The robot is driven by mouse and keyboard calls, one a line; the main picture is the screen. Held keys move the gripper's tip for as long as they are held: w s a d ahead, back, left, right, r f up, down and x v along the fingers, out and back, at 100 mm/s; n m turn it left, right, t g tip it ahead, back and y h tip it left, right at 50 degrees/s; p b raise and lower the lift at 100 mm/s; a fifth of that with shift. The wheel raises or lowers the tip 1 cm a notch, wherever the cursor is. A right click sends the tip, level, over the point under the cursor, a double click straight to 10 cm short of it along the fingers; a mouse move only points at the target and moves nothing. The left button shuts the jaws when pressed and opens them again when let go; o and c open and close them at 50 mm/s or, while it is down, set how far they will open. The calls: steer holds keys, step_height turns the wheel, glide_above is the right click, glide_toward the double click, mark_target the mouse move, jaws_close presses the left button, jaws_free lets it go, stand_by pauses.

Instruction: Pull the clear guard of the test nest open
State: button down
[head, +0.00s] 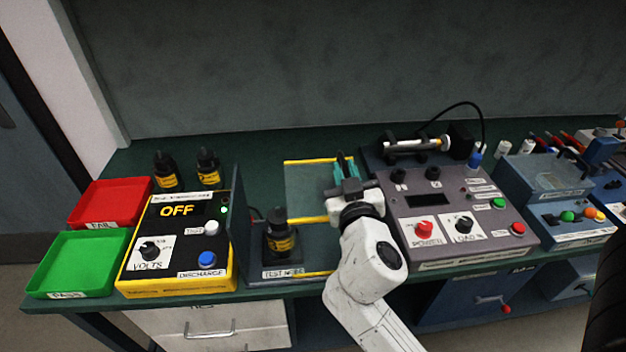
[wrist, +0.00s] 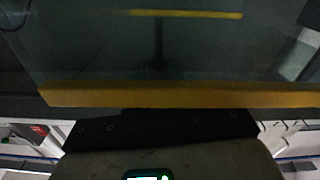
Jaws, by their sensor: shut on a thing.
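The test nest (head: 283,273) is on the bench, left of the grey control panel. A black pump unit with a yellow label (head: 280,240) stands upright in it. The clear guard (head: 308,187) is a see-through pane with yellow edging, seen behind and to the right of the pump unit. My gripper (head: 345,166) is at the guard's right side and is shut on it. The exact contact is hidden. In the wrist view, the guard's yellow edge (wrist: 150,95) crosses close in front of my gripper, with the clear pane beyond.
A yellow tester reading OFF (head: 178,235), a red tray (head: 108,200) and a green tray (head: 80,262) stand at left. The grey control panel (head: 455,215) is close right of my arm. A dark upright panel (head: 240,225) stands at the nest's left.

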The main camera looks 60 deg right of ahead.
steer(key=s+d, duration=0.4)
steer(key=s, duration=0.1)
steer(key=shift+s, duration=0.2)
steer(key=shift+d, duration=0.1)
steer(key=c, duration=1.2)
jaws_free()
steer(key=shift+o, duration=0.2)
steer(key=b+v, duration=0.3)
steer(key=v, duration=0.7)
steer(key=shift+s+a, duration=0.25)
steer(key=shift+a, duration=0.05)
